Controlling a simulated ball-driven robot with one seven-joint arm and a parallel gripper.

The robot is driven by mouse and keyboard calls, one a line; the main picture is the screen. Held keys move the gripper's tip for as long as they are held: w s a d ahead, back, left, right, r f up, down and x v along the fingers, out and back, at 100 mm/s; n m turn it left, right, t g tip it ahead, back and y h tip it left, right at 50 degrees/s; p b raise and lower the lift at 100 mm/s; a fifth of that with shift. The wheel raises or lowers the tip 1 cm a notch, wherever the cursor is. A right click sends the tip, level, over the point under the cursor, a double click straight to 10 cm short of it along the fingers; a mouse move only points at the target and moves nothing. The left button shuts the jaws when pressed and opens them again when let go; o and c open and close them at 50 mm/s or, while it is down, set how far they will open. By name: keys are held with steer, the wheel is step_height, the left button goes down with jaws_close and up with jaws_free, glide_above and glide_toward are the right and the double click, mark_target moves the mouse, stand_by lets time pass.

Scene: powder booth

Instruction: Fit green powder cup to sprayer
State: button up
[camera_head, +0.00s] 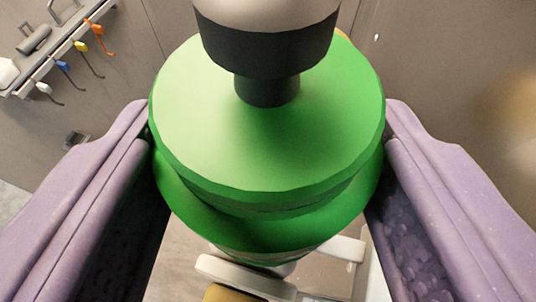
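The green powder cup (225,130) fills the middle of the camera_head view, its broad round green top facing me. My gripper (268,140) has one purple finger on each side of the cup, and both meet its green sides. A black stem below a black-and-pale cylindrical part (265,45) meets the cup's top; I cannot tell what this part belongs to. Under the cup, a pale piece with a tan part (245,278) shows, possibly the sprayer. The cup hides most of it, and I cannot tell whether the two are joined.
A wall rail (60,50) at the upper left carries several hooks with coloured tips, among them orange, yellow and blue. Brown-grey booth walls stand behind. A pale bar (345,249) sticks out to the right below the cup.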

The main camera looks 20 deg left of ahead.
steer(key=shift+a+f+m+t+h+b, duration=0.15)
steer(key=shift+m+t+h+b, duration=0.3)
steer(key=shift+b, duration=1.05)
steer(key=shift+m+g+h+b, duration=0.25)
steer(key=shift+h+b, duration=0.05)
steer(key=shift+h, duration=0.05)
steer(key=shift+h+b, duration=0.3)
steer(key=shift+b, duration=0.55)
steer(key=m+h+b, duration=0.1)
steer(key=b, duration=0.2)
steer(key=shift+a+b, duration=0.1)
steer(key=shift+b, duration=0.2)
steer(key=shift+m+b, duration=0.3)
steer(key=shift+b, duration=0.05)
steer(key=shift+a+m+h+b, duration=0.15)
steer(key=shift+m+h+b, duration=0.35)
steer(key=shift+b, duration=0.65)
steer(key=shift+r+h+p, duration=0.35)
steer(key=shift+h+p, duration=0.05)
steer(key=shift+p, duration=0.55)
steer(key=shift+f+m, duration=0.2)
steer(key=shift+m, duration=0.1)
